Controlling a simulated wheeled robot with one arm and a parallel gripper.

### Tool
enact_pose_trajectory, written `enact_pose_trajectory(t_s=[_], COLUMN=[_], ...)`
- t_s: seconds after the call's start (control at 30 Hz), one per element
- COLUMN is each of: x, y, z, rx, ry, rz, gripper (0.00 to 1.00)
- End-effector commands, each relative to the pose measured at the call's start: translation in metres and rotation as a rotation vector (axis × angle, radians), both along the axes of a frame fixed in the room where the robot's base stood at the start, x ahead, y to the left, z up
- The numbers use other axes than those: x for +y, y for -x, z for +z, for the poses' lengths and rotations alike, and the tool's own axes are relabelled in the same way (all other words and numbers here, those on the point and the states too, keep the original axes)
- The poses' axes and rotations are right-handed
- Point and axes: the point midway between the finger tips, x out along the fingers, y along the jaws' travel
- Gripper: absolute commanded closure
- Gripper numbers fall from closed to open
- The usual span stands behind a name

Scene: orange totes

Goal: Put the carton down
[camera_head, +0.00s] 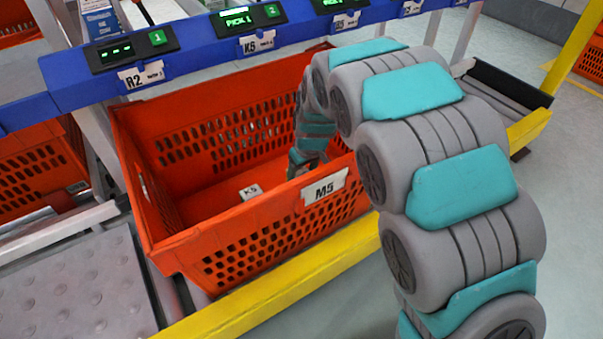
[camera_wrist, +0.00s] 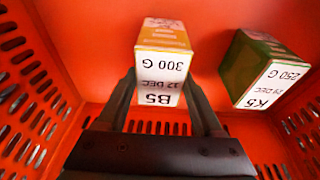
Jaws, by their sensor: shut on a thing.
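My gripper (camera_wrist: 161,82) is shut on a carton (camera_wrist: 162,62) with a yellow-orange end and a white label reading B5, 300 G. In the wrist view the carton sits between the two dark fingers, over the red-orange floor of the tote. In the head view my arm reaches down into the orange tote (camera_head: 185,245) with the M5 tag. There my gripper (camera_head: 303,165) is partly hidden by the tote's front wall, and the held carton cannot be made out. I cannot tell whether the carton touches the floor.
A green and white carton (camera_wrist: 268,72) labelled K5, 250 G lies in the same tote, right of the held one in the wrist view. It also shows in the head view (camera_head: 250,191). A blue rail (camera_head: 205,45) with displays runs behind; a yellow bar (camera_head: 290,282) runs in front.

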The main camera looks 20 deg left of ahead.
Motion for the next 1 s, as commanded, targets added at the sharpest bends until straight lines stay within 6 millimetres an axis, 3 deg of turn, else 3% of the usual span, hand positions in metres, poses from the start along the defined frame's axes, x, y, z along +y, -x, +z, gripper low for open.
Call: enact_pose_trajectory(t_s=[0.47, 0.5, 0.73, 1.0], x=[0.0002, 0.0002, 0.0001, 0.0002], y=[-0.0005, -0.0005, -0.0005, -0.0005], z=[-0.0066, -0.0053, -0.0051, -0.0033], rx=[-0.002, -0.003, -0.003, -0.003], ry=[-0.001, -0.001, -0.001, -0.001], rz=[0.001, 0.001, 0.001, 0.001], gripper=[1.0, 0.27, 0.02, 0.02])
